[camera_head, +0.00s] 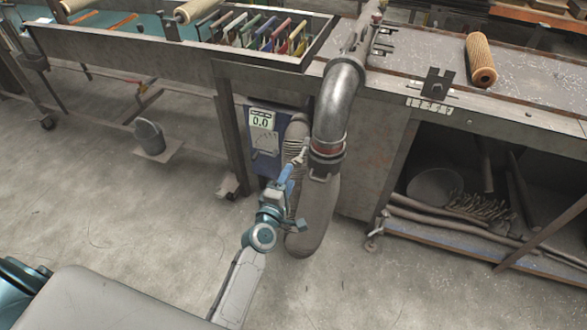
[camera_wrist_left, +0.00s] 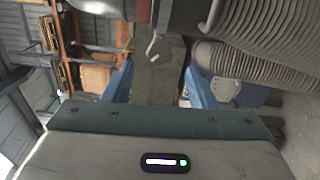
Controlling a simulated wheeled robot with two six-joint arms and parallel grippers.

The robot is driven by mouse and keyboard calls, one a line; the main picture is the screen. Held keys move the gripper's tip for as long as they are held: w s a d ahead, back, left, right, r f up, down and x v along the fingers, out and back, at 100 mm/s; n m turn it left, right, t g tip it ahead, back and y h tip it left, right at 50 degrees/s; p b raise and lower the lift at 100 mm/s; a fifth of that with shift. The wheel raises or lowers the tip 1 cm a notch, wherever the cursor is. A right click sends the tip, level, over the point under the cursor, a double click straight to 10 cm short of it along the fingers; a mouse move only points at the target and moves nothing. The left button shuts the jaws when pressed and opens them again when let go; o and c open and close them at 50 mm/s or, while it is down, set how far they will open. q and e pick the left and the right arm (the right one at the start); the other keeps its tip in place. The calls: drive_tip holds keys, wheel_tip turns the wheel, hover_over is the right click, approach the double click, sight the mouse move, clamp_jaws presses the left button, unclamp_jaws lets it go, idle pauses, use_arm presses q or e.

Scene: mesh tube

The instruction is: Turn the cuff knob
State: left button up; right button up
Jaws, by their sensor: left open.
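The cuff (camera_head: 327,152) is a dark metal collar with a reddish band, where the shiny bent pipe meets the grey hose. In the left wrist view the cuff (camera_wrist_left: 145,10) is at the top, and a small pale angled piece, apparently its knob (camera_wrist_left: 154,47), hangs below it. My left gripper (camera_head: 290,172) is just left of and below the cuff in the head view. In the left wrist view its blue fingers (camera_wrist_left: 158,85) are spread, and the knob shows beyond the gap between them. I see nothing held. My right gripper is not in view.
The ribbed hose (camera_head: 312,220) hangs close to the right of my left gripper. A blue box with a display reading 0.0 (camera_head: 262,121) is behind it. The workbench (camera_head: 420,85) bears a mesh roll (camera_head: 481,60).

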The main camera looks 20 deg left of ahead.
use_arm(q)
drive_tip(key=s, duration=0.3)
drive_tip(key=shift+s, duration=0.25)
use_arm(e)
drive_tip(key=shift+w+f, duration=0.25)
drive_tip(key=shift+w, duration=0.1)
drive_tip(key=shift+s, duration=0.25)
